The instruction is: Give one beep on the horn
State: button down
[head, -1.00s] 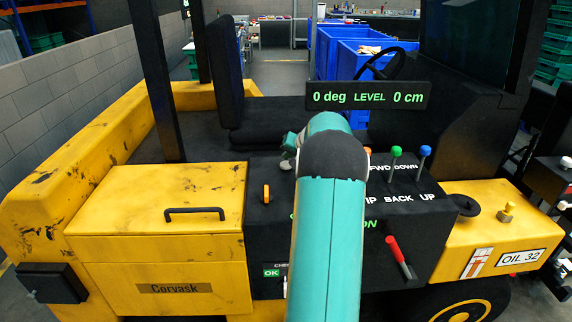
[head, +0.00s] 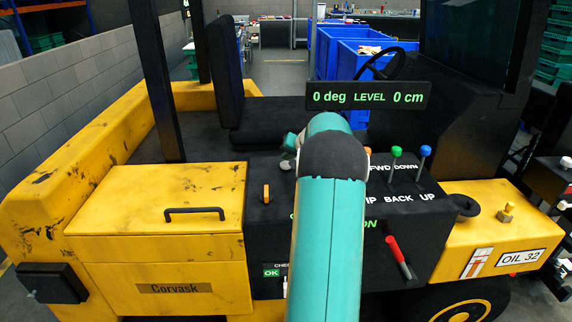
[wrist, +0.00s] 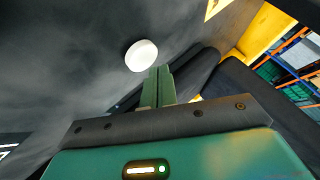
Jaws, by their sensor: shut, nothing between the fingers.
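A round white button (wrist: 141,55) stands on a dark surface in the wrist view. It looks like the horn button, but I can read no label on it. My gripper (wrist: 158,72) is shut and empty, its two green fingers together. The fingertips are just below and right of the button in that view; I cannot tell whether they touch it. In the head view my teal arm reaches over the yellow forklift's black control panel (head: 262,225) and hides its middle, with the button and the fingers.
Orange (head: 266,194), green (head: 397,151) and blue (head: 425,150) knobs stand on the panel, with a red-handled lever (head: 393,247) on its front. A display (head: 368,97) reads 0 deg, LEVEL, 0 cm. A black seat (head: 265,120) and steering wheel (head: 385,64) are behind.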

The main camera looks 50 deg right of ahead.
jog(key=shift+f, duration=0.35)
jog(key=shift+f, duration=0.5)
dwell(0.7)
jog(key=shift+r, duration=0.95)
jog(key=shift+r, duration=2.5)
